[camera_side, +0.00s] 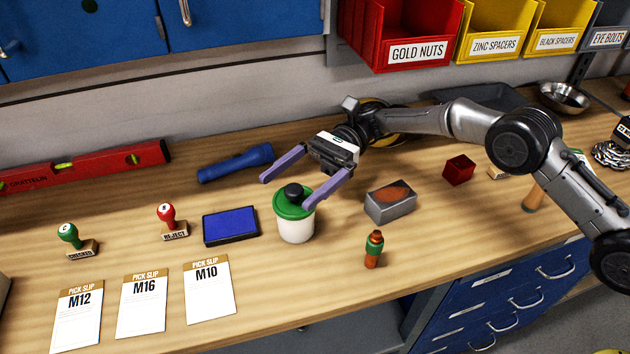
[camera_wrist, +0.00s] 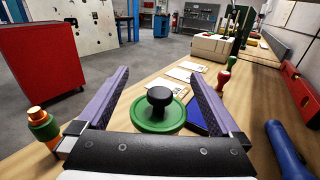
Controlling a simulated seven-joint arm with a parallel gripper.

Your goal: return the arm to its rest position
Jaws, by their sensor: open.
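My gripper (camera_side: 287,188) has two purple fingers spread wide apart, and it is open with nothing held. It also shows in the wrist view (camera_wrist: 162,86). In the side view it hangs above the bench (camera_side: 330,270), by a white pot (camera_side: 297,228) with a green lid and black knob. The lid (camera_wrist: 158,116) lies below and between the fingers in the wrist view. Whether a finger touches the pot is hard to tell. My arm reaches in from the right side.
Close by are a blue ink pad (camera_side: 231,226), a grey block with an orange top (camera_side: 391,203), an orange-green bottle-like item (camera_side: 373,250) and a blue torch (camera_side: 235,163). Two stamps, three pick slips and a red level (camera_side: 85,168) lie left. Bins (camera_side: 405,30) hang behind.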

